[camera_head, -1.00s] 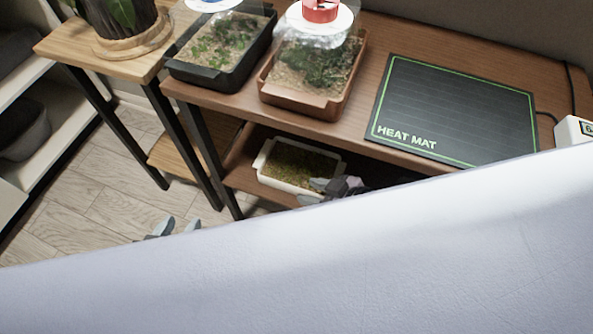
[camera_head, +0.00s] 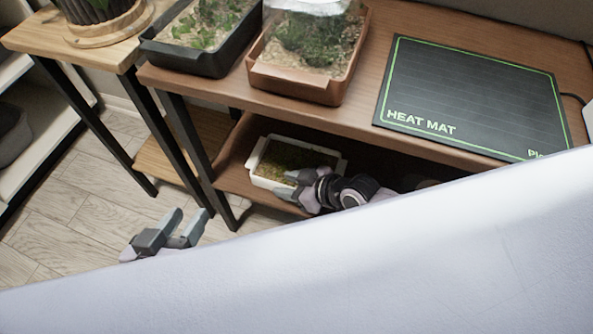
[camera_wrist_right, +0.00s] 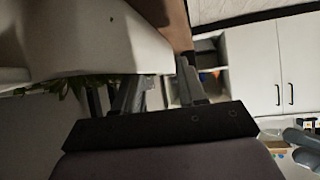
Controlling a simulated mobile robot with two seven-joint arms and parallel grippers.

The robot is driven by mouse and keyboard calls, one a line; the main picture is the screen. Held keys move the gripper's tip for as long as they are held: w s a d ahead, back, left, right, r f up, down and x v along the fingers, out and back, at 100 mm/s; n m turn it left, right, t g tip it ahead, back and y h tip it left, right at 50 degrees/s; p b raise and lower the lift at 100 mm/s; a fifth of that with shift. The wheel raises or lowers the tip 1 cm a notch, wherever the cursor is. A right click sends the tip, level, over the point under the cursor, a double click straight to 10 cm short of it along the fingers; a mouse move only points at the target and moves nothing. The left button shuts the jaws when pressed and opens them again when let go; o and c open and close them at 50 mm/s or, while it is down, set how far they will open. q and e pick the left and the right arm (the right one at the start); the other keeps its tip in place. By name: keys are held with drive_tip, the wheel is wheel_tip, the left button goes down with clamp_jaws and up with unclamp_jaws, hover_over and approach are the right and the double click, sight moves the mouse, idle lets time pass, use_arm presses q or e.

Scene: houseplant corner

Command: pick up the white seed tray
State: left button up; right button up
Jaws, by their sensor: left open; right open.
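The white seed tray (camera_head: 268,183), filled with green-brown growth, sits on the lower shelf of the wooden bench in the head view. My right gripper (camera_head: 287,184) is open at the tray's front right, its fingertips at the near rim. In the right wrist view, a large white wall (camera_wrist_right: 100,40), apparently the tray's, lies close to the open right fingers (camera_wrist_right: 157,88). Whether the rim is between them is unclear. My left gripper (camera_head: 188,215) is open and empty over the floor, left of the tray. My white body part hides the lower head view.
The upper shelf (camera_head: 350,100) overhangs the tray, with a black planter tray (camera_head: 200,65), a brown one (camera_head: 300,88) and a heat mat (camera_head: 470,100) on it. A black bench leg (camera_head: 200,160) stands left of the tray. The floor (camera_head: 75,220) is clear.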

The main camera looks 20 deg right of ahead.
clamp_jaws()
drive_tip(key=shift+s+f, duration=0.1)
idle(1.2)
